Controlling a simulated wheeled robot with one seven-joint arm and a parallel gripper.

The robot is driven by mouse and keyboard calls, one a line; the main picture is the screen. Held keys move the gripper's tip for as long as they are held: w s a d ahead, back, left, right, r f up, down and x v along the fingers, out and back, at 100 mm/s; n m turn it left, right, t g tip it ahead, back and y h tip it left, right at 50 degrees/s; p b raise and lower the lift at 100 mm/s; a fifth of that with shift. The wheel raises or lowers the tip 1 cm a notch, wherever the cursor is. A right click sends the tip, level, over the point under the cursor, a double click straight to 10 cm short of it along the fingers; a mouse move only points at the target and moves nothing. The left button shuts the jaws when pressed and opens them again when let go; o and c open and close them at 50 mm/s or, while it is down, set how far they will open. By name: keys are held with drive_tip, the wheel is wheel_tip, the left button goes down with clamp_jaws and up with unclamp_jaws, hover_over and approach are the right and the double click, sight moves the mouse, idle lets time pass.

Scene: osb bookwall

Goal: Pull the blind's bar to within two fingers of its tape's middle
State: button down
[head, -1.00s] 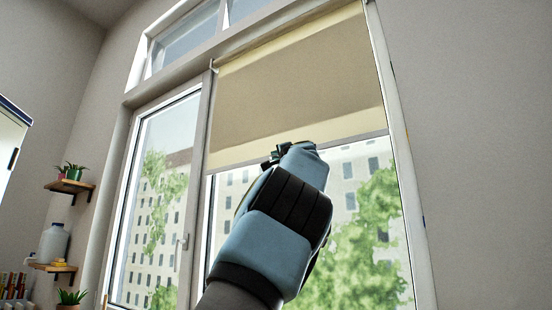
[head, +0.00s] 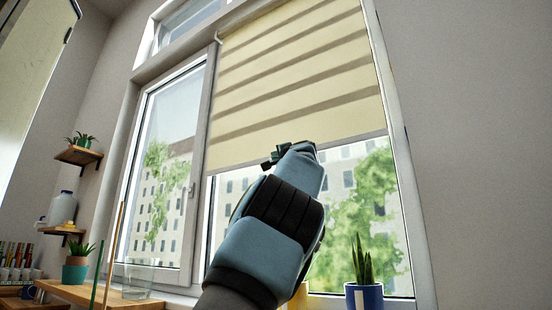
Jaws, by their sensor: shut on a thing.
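The blind (head: 290,80) covers the upper part of the right window pane, cream with several darker slanting bands. Its bar (head: 356,138) runs along the lower edge, roughly level with my gripper. My gripper (head: 285,152) is at the middle of the bar and shut on it; my own wrist and arm hide part of the contact and the pane below. The tape and its middle mark cannot be made out in this view.
A blue pot with a spiky plant (head: 363,296) stands at the lower right of the window. A wooden ledge (head: 95,296) with a potted succulent (head: 76,262) and a clear glass (head: 137,282) is at lower left. Small wall shelves (head: 78,156) hang at left.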

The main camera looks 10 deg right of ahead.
drive_tip(key=shift+f+b, duration=1.75)
drive_tip(key=shift+f, duration=0.65)
drive_tip(key=c, duration=1)
unclamp_jaws()
drive_tip(key=shift+o, duration=0.2)
drive_tip(key=b+v, duration=0.7)
drive_tip(key=v, duration=0.3)
drive_tip(key=shift+s, duration=0.4)
drive_tip(key=shift+f, duration=0.1)
